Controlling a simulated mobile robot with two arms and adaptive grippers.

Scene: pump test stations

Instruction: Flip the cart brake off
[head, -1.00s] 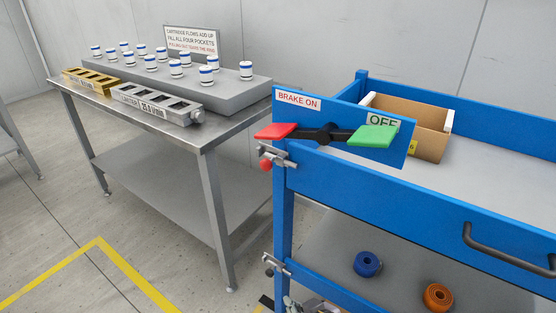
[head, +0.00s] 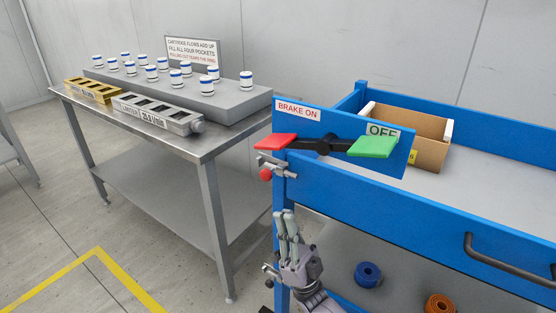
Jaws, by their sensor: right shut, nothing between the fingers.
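The blue cart (head: 420,203) stands at the right. On its corner is a blue brake plate with a BRAKE ON label (head: 298,112) at the left and an OFF label (head: 383,130) at the right. The brake pedal has a red pad (head: 275,141) under BRAKE ON, a black pivot (head: 324,146) and a green pad (head: 373,147) under OFF. My right gripper (head: 286,216) is shut and empty, fingers pointing up, in front of the cart's corner post below the red pad, apart from it. My left gripper is not in view.
A clamp with a red knob (head: 265,174) juts from the cart's post below the red pad. A cardboard box (head: 430,150) sits on the cart top. A steel table (head: 205,150) with cartridges and manifolds stands at the left. Open floor lies between.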

